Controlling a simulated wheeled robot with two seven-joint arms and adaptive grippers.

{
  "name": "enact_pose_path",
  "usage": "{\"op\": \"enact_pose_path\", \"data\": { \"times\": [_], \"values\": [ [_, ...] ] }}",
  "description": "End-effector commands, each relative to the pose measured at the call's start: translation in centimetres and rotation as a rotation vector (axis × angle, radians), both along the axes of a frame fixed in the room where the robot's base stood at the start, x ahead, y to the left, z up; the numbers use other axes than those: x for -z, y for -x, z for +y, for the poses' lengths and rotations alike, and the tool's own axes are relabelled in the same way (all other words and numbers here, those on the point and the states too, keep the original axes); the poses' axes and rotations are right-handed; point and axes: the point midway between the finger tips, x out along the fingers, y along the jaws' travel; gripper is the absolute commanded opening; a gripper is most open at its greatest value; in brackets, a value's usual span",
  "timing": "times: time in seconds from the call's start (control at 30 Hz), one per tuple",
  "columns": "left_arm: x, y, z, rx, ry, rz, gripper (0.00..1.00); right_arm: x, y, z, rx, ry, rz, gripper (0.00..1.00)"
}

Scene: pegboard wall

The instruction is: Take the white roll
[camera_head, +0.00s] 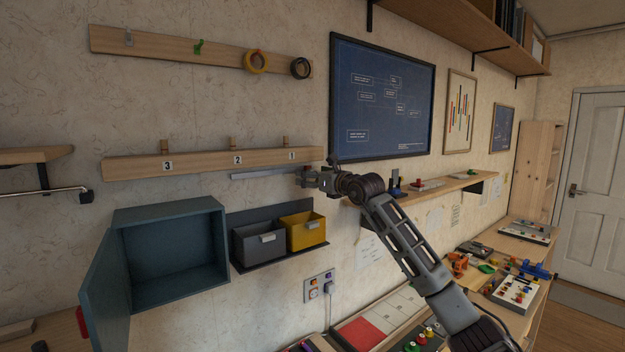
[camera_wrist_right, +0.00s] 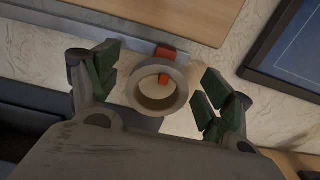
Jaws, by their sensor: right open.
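The white roll (camera_wrist_right: 180,98), a thick pale ring that looks grey in the shade, shows in the right wrist view. Its open middle faces the camera, and a red piece (camera_wrist_right: 165,78) shows inside it and above its rim. My right gripper (camera_wrist_right: 160,88) is open, with one finger on each side of the roll and a gap on both sides. In the head view my right gripper (camera_head: 313,180) is at the right end of a grey rail (camera_head: 265,173). I cannot make out the roll there. My left gripper is not in view.
A wooden board with numbered pegs (camera_head: 210,162) is just above the gripper. A yellow bin (camera_head: 305,233), a grey bin (camera_head: 258,245) and an open teal cabinet (camera_head: 175,250) are below left. A framed blueprint (camera_head: 382,97) and a small shelf (camera_head: 440,188) are to the right.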

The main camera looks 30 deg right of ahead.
Motion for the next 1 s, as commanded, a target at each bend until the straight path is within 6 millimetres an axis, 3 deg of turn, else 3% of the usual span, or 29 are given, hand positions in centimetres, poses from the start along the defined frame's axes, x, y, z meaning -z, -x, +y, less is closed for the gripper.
{"op": "enact_pose_path", "data": {
  "times": [0.13, 0.53, 1.0],
  "values": [
    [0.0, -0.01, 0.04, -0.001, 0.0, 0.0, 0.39, 0.0, 0.02, -0.01, 0.0, 0.0, 0.0, 0.8],
    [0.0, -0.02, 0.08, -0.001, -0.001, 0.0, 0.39, -0.02, 0.03, -0.02, 0.0, 0.0, 0.0, 0.31],
    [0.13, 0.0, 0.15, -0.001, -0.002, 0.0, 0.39, -0.33, 0.02, 0.0, 0.0, 0.0, -0.001, 0.3]
  ]
}}
